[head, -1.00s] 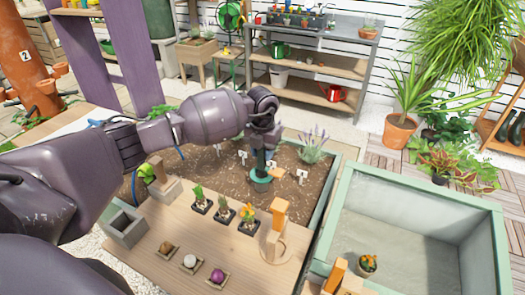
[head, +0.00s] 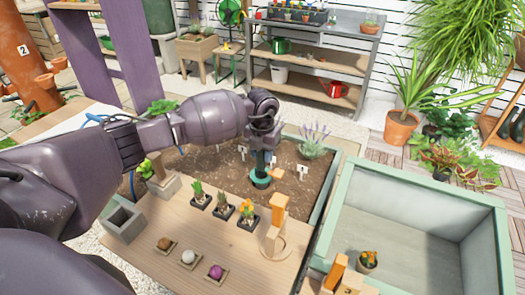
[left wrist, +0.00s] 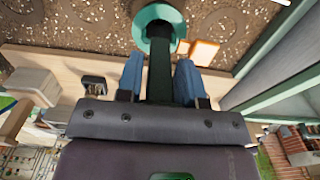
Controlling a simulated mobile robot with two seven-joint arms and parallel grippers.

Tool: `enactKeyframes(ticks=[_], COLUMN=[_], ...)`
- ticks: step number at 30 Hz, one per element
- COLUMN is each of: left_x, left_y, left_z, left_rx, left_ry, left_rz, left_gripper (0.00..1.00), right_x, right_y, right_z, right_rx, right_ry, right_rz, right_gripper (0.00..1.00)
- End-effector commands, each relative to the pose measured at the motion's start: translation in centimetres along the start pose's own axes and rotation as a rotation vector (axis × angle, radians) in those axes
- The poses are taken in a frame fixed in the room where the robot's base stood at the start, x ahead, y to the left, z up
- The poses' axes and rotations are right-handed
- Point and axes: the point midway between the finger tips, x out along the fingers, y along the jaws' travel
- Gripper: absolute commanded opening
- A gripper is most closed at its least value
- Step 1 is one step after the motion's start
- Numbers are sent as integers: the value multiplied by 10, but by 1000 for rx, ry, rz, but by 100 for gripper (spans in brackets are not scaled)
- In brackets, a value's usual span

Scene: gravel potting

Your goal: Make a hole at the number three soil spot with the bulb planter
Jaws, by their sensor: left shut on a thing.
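My left gripper (head: 263,150) is shut on the dark green handle of the bulb planter (head: 261,181). The planter is upright, with its teal cup end down at the soil bed (head: 215,165), near the bed's front edge. I cannot tell whether it touches the soil. In the left wrist view, the blue fingers (left wrist: 160,80) sit on either side of the planter's shaft, and its teal cup (left wrist: 157,13) is over soil. Round soil spots (left wrist: 220,24) show on both sides of it. White marker tags (head: 302,171) stand in the bed; their numbers are unreadable. My right gripper is out of view.
A wooden board (head: 150,262) in front holds several potted sprouts (head: 247,219), bulbs in small trays (head: 188,258) and an orange wooden piece (head: 275,222). Lavender (head: 313,142) grows behind right.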

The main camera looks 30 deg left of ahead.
Motion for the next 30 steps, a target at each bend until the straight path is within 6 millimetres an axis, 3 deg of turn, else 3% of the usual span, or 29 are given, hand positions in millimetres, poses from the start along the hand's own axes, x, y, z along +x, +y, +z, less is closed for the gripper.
enactKeyframes(ticks=[30], left_x=[27], left_y=[0], left_z=[-1], left_rx=[0], left_ry=[4], left_rz=[2], left_gripper=[13], right_x=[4], right_y=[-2], right_z=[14], right_rx=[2], right_ry=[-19], right_rz=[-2], right_gripper=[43])
